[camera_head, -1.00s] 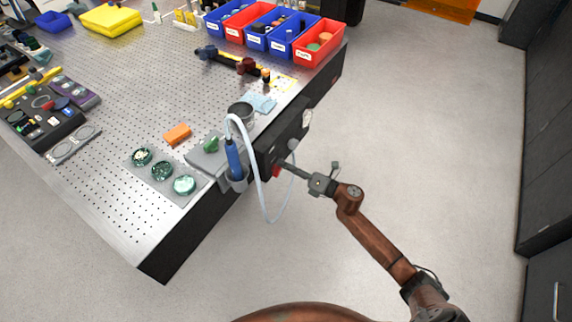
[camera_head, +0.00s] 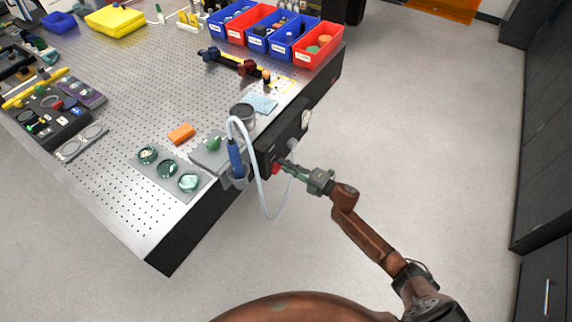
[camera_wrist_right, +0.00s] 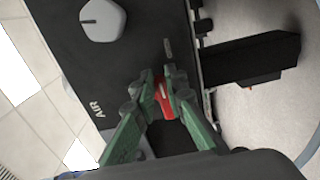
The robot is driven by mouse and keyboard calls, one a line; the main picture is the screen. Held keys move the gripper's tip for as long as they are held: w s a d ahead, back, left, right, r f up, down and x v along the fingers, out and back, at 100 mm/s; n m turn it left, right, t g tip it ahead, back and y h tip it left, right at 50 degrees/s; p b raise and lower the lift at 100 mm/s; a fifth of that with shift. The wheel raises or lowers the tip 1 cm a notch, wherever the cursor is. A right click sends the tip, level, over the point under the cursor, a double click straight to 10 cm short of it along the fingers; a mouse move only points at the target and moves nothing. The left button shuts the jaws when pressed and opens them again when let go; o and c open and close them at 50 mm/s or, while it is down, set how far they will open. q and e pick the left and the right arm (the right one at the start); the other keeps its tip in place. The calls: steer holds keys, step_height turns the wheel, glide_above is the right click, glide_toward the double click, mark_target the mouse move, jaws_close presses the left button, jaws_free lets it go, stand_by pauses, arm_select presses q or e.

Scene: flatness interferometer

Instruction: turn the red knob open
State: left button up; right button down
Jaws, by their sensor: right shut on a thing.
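The red knob (camera_head: 275,169) is on the dark panel at the table's right side. In the right wrist view the red knob (camera_wrist_right: 166,99) sits between the green fingers of my right gripper (camera_wrist_right: 161,86). My right gripper (camera_head: 288,168) is shut on it in the head view, its arm coming from the lower right. The fingers hide part of the knob. The dark panel (camera_wrist_right: 70,40) carries the word AIR and a grey knob (camera_wrist_right: 103,19). My left gripper does not show.
A pale hose (camera_head: 262,190) loops down from a blue tool (camera_head: 235,158) in a holder beside the panel. The perforated table (camera_head: 140,110) holds green round pieces, an orange block (camera_head: 181,133) and bins. The floor to the right is clear.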

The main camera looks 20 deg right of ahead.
steer(key=shift+d, duration=0.1)
stand_by(0.3)
steer(key=c, duration=2)
jaws_free()
steer(key=shift+o, duration=0.2)
steer(key=v, duration=1.1)
steer(key=shift+s+d, duration=0.3)
